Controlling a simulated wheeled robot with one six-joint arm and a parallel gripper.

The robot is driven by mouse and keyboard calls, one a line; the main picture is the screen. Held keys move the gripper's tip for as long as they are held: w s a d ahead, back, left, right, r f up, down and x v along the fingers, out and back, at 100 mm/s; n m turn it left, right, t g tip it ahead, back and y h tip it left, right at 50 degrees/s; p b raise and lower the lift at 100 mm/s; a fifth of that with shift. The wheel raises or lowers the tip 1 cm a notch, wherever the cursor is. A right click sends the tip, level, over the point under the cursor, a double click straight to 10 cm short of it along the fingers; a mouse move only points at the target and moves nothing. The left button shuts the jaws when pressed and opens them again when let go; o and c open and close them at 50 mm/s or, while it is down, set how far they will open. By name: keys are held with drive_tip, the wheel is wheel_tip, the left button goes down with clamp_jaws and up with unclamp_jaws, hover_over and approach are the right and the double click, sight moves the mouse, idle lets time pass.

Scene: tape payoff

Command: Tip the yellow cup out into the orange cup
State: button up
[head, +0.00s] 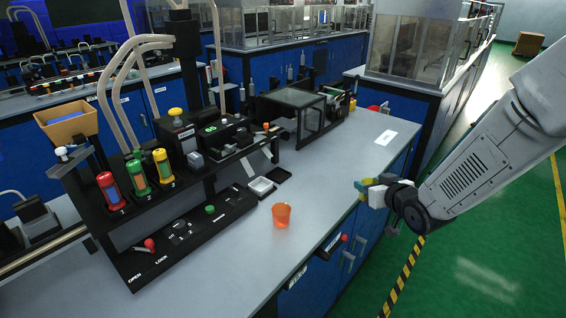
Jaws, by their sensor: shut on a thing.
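The orange cup (282,217) stands upright on the grey bench top, near the bench's front edge. My gripper (371,190) is to the right of it and apart from it, at the right edge of the bench. It is shut on a small yellow thing, which looks like the yellow cup (364,184). Only part of the yellow cup shows, and its tilt and contents cannot be told. The inside of the orange cup is too small to make out.
A black machine with red, green and yellow cylinders (163,168) stands left of the orange cup. A glass-sided box (312,120) stands farther back. The bench top between cup and gripper is clear.

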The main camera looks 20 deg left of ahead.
drive_tip(key=s+a+r+n+g+y, duration=0.2)
drive_tip(key=s+a+r, duration=0.15)
drive_tip(key=a, duration=0.35)
drive_tip(key=s+a+r+n+g+y, duration=0.1)
drive_tip(key=s+a+r+n+g, duration=0.2)
drive_tip(key=a, duration=0.4)
drive_tip(key=s+a+r+n+g+y, duration=0.1)
drive_tip(key=s+a+r+n+y, duration=0.15)
drive_tip(key=s+a, duration=0.4)
drive_tip(key=f+n+t, duration=0.2)
drive_tip(key=n, duration=0.1)
drive_tip(key=f+n+t, duration=0.2)
drive_tip(key=f+n, duration=0.1)
drive_tip(key=n, duration=0.1)
drive_tip(key=w+a+f+n+t, duration=0.1)
drive_tip(key=f+n+t, duration=0.2)
drive_tip(key=n, duration=0.1)
drive_tip(key=shift+f+n+h, duration=0.1)
drive_tip(key=shift+n+h, duration=0.15)
idle(0.6)
wheel_tip(320, 180, up, 5)
idle(0.6)
